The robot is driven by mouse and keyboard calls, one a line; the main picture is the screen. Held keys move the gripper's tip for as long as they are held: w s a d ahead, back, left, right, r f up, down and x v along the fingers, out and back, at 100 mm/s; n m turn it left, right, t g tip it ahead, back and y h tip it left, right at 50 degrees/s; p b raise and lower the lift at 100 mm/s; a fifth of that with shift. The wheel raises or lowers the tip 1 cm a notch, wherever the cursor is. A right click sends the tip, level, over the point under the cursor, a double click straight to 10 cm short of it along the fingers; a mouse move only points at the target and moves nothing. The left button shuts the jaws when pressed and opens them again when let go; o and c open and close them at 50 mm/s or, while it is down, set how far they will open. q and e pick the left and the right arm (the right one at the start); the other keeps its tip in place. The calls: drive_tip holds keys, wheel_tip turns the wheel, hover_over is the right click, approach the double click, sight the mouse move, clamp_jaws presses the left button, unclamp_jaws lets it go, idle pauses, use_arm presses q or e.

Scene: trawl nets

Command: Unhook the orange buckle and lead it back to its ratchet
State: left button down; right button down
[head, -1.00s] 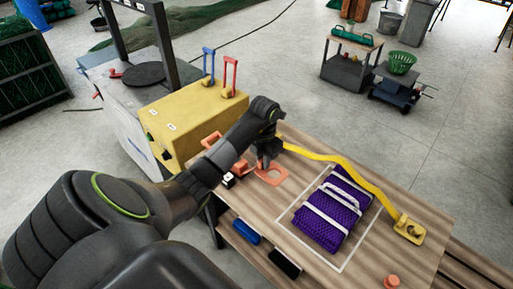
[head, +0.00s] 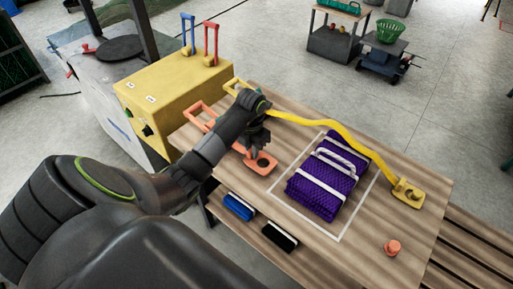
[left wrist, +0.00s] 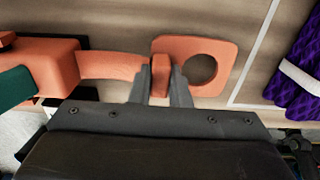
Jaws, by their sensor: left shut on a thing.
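The orange buckle (head: 261,163), a flat plate with a round hole, is at the left part of the wooden table, left of the white outline. It also shows in the left wrist view (left wrist: 222,47). My left gripper (left wrist: 160,77) is shut on the buckle's raised orange tab, at the end opposite the hole. A short orange strap (left wrist: 110,65) runs from there to the orange ratchet (left wrist: 52,68), whose handle shows in the head view (head: 201,113). An orange peg (head: 392,247) stands bare near the table's front right edge. My right gripper is not in view.
A purple net bundle (head: 326,184) with white bands lies inside the white outline. Behind it a yellow strap (head: 345,137) runs to a yellow buckle (head: 406,195). A yellow cabinet (head: 173,100) stands behind the table's left end. The table around the orange peg is clear.

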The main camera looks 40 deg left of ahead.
use_arm(q)
drive_tip(key=shift+a+f, duration=0.2)
drive_tip(key=shift+f, duration=0.35)
drive_tip(key=c, duration=1.6)
unclamp_jaws()
drive_tip(key=o, duration=0.3)
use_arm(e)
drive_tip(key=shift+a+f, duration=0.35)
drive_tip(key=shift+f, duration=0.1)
use_arm(q)
drive_tip(key=shift+r, duration=0.1)
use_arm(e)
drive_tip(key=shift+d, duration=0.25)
